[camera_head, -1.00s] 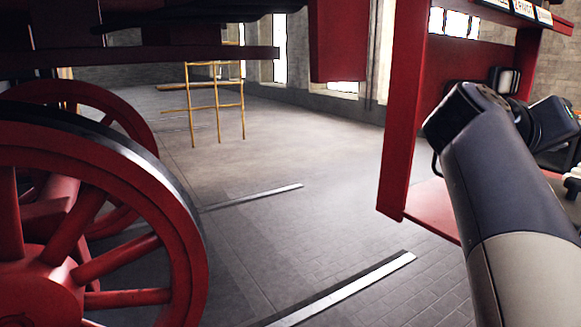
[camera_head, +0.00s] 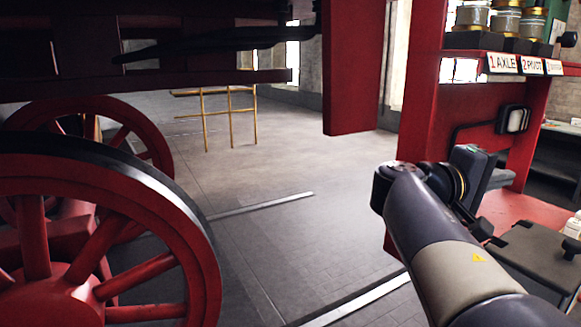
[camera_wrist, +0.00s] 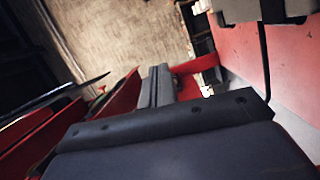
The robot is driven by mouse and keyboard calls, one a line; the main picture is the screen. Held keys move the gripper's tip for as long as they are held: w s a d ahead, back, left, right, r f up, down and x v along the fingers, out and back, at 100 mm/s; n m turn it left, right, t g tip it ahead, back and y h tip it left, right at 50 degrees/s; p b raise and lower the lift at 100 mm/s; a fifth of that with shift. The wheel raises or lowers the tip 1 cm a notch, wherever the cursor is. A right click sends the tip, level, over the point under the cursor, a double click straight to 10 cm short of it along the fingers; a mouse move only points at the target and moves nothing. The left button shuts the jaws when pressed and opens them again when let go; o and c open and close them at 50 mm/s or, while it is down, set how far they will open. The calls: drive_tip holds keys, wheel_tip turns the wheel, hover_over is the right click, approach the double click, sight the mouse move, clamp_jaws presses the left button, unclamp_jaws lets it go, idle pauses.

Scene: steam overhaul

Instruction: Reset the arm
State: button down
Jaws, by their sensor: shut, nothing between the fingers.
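My arm (camera_head: 450,265) reaches up from the lower right in the head view, bent at a dark joint. My gripper (camera_wrist: 158,86) shows in the wrist view as two dark fingers side by side, shut and empty, beyond the dark wrist housing at the bottom. I cannot make out the fingertips in the head view. A red workbench (camera_head: 512,208) lies just beyond the arm at the right.
A red spoked wheel (camera_head: 62,252) of a locomotive fills the left. A red post (camera_head: 422,100) and a shelf with jars (camera_head: 507,22) and numbered labels stand at the right. A yellow frame (camera_head: 229,115) stands farther back. Open floor (camera_head: 270,170) lies between.

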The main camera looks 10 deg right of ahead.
drive_tip(key=w+n+p, duration=0.1)
drive_tip(key=w+a+n+p, duration=0.1)
drive_tip(key=w+f+n+h+p, duration=0.1)
drive_tip(key=shift+a+t, duration=0.15)
drive_tip(key=shift+t, duration=0.15)
drive_tip(key=shift+f, duration=0.1)
